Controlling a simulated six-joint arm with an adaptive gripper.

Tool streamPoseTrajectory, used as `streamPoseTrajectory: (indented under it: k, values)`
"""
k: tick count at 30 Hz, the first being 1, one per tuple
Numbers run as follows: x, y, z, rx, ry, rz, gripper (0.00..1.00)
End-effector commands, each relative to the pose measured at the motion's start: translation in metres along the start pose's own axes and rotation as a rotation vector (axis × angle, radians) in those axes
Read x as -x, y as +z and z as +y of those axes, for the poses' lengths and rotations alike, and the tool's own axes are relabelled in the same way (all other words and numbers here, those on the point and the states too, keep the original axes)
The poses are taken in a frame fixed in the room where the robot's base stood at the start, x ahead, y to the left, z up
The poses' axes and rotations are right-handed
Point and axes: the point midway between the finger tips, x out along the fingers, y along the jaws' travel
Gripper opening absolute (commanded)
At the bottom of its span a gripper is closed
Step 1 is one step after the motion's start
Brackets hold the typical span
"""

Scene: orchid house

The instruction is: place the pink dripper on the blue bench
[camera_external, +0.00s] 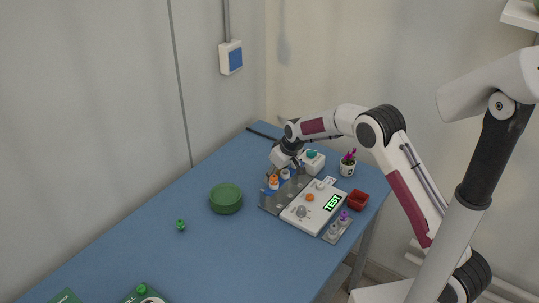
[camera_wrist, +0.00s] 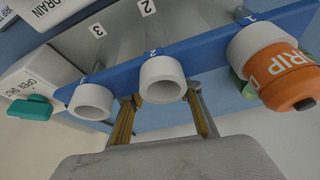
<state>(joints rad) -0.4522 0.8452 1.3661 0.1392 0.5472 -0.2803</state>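The blue bench (camera_external: 230,250) fills the middle of the outside view. A small piece with a pink-purple top (camera_external: 343,215) stands on a grey plate at the bench's right side; it is the likeliest pink dripper, but it is too small to be sure. No pink dripper shows in the wrist view. My gripper (camera_external: 297,163) is low over the rack at the back of the test panel. In the wrist view my gripper (camera_wrist: 163,115) is open, its two fingers apart on either side of the white ring marked 2 (camera_wrist: 163,80). I see nothing pink between them.
An orange dripper (camera_wrist: 285,75) sits at ring 1; ring 3 (camera_wrist: 90,101) looks empty. The white test panel (camera_external: 311,207), green dish (camera_external: 226,198), red box (camera_external: 358,200) and flower pot (camera_external: 347,168) stand nearby. The bench's left-middle is mostly clear.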

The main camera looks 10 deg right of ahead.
Motion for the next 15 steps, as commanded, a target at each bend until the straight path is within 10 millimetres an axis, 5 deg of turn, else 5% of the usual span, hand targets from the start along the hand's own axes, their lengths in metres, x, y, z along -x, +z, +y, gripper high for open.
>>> streamPoseTrajectory:
  k: [15]
  values:
    - [0.011, -0.002, 0.000, 0.000, 0.001, 0.002, 0.34]
